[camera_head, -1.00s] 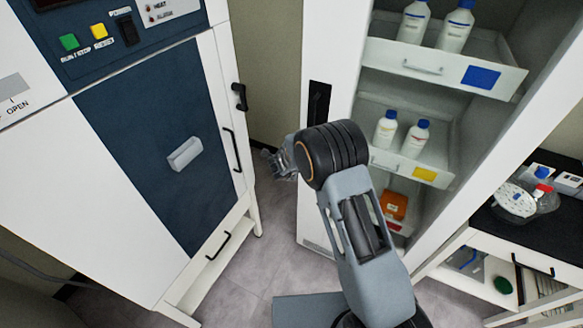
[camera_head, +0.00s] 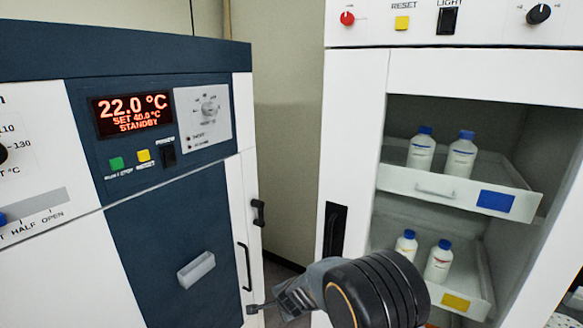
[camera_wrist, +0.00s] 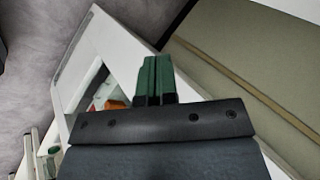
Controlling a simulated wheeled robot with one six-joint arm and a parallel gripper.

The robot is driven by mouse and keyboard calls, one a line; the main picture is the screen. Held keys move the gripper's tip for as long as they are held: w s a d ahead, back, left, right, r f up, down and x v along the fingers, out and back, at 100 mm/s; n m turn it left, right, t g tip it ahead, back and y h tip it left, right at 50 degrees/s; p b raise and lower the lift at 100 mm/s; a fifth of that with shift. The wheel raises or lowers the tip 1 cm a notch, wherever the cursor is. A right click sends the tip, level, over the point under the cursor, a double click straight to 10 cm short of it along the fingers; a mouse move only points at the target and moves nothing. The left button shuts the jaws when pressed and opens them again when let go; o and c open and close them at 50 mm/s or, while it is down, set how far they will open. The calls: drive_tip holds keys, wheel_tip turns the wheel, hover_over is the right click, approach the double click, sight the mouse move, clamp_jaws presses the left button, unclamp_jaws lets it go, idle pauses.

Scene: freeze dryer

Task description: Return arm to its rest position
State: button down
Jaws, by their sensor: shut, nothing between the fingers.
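My arm reaches up from the bottom of the head view, with a black ribbed joint at the lower right of centre. My gripper (camera_head: 262,308) points left from it, low in front of the gap between the two cabinets. In the wrist view its green fingers (camera_wrist: 154,80) are together with nothing between them. The gripper appears apart from the blue and white machine and its black handle. The lower part of my arm is outside the head view.
A blue-fronted machine (camera_head: 170,240) with a lit display (camera_head: 132,113) stands at left. At right, an open white cabinet holds bottles in an upper drawer (camera_head: 415,186) and a lower drawer (camera_head: 478,308). A beige wall (camera_head: 283,150) shows between them.

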drive_tip(key=s+d+r+n+g+h, duration=0.1)
drive_tip(key=s+d+r+n, duration=0.5)
drive_tip(key=s+d+r, duration=0.3)
drive_tip(key=s+d+r+n+g+h, duration=0.1)
drive_tip(key=s+d+r+n, duration=0.5)
drive_tip(key=s+d+r, duration=0.4)
drive_tip(key=s, duration=0.4)
drive_tip(key=shift+s+h, duration=0.3)
drive_tip(key=shift+s, duration=0.05)
drive_tip(key=shift+d, duration=0.1)
